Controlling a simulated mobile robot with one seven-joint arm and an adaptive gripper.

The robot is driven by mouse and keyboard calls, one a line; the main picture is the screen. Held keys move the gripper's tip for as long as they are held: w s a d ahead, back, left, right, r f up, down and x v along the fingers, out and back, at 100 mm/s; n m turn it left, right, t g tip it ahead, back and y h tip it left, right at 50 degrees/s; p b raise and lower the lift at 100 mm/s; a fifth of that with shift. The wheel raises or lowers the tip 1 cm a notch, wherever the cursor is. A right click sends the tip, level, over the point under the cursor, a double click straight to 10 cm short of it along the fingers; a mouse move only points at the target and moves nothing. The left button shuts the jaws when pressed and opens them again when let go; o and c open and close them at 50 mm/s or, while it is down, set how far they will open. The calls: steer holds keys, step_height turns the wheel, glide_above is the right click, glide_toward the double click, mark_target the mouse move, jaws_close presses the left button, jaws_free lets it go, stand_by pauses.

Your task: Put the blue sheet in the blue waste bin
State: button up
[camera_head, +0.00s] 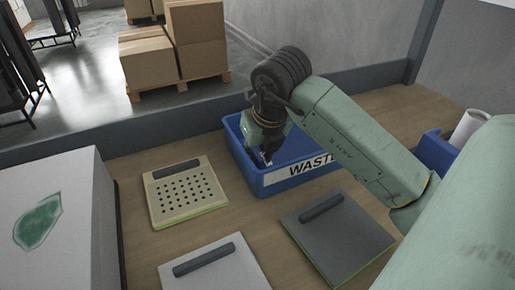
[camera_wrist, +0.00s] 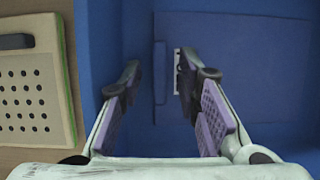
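The blue waste bin (camera_head: 262,182), with a "WASTE" label on its front, stands on the wooden table. My gripper (camera_head: 264,153) reaches down into its left part, hiding some of the inside. In the wrist view, the blue sheet (camera_wrist: 240,60) lies inside the blue bin (camera_wrist: 105,40), a flat blue panel with a raised blue handle (camera_wrist: 160,72). My gripper's fingers (camera_wrist: 155,85) are spread apart, with the handle in view between them and nothing held. The right finger partly covers a small white patch. I cannot tell whether the fingers touch the sheet.
A beige perforated panel (camera_head: 185,193) lies left of the bin. A light grey panel (camera_head: 213,268) and a dark grey panel (camera_head: 337,236) lie in front. A white box (camera_head: 55,215) stands at left. Another blue container (camera_head: 433,152) is at right, partly hidden by my arm.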

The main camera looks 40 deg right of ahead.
steer(key=b+v, duration=0.2)
steer(key=v, duration=1)
